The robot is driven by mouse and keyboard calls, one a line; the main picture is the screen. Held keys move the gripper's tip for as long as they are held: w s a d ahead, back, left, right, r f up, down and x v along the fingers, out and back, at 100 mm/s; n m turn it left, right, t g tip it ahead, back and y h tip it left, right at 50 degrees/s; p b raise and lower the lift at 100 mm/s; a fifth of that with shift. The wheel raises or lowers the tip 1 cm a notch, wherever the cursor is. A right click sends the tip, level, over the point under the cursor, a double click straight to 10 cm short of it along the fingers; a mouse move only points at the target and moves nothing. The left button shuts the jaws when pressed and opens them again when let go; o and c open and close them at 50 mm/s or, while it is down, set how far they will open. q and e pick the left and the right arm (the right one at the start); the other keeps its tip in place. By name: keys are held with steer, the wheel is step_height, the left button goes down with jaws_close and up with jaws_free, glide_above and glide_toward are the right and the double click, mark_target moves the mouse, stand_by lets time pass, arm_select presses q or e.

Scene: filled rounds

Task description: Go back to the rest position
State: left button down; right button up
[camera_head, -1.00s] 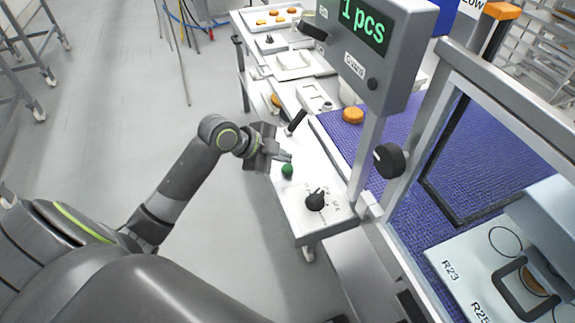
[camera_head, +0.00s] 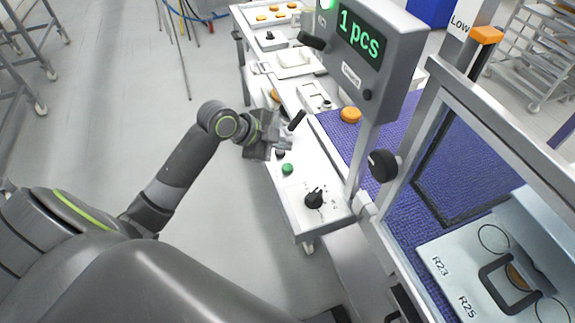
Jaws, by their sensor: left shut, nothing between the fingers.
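My left gripper (camera_head: 284,143) is shut and empty. It hangs over the left edge of the white control panel (camera_head: 325,218), close to a dark button (camera_head: 280,154) and a black lever (camera_head: 297,121). I cannot tell whether it touches either. A green button (camera_head: 287,168) lies just below it in the picture, clear of the fingers. A black rotary knob (camera_head: 315,197) sits nearer on the same panel. My right gripper is not in view.
A grey display box (camera_head: 377,50) reading "1 pcs" stands over the purple belt (camera_head: 400,140). An orange round (camera_head: 350,115) lies on the belt. A metal frame (camera_head: 440,85) and a plate marked R23 and R25 (camera_head: 447,262) are at right.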

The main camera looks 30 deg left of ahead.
arm_select(q)
steer(key=s+a+f+n+g+y, duration=0.2)
steer(key=s+f+n+y, duration=0.25)
steer(key=s+n, duration=0.65)
steer(key=s+a+f+n+g+y, duration=0.25)
steer(key=s+f+n, duration=0.35)
steer(key=s, duration=1.2)
step_height(320, 180, down, 26)
steer(key=a, duration=0.1)
steer(key=s+d+f+g, duration=0.1)
steer(key=s+f, duration=1.3)
steer(key=f, duration=0.1)
steer(key=shift+s+d+g+h, duration=0.2)
steer(key=shift+s+g+h, duration=0.1)
steer(key=shift+s+g, duration=0.05)
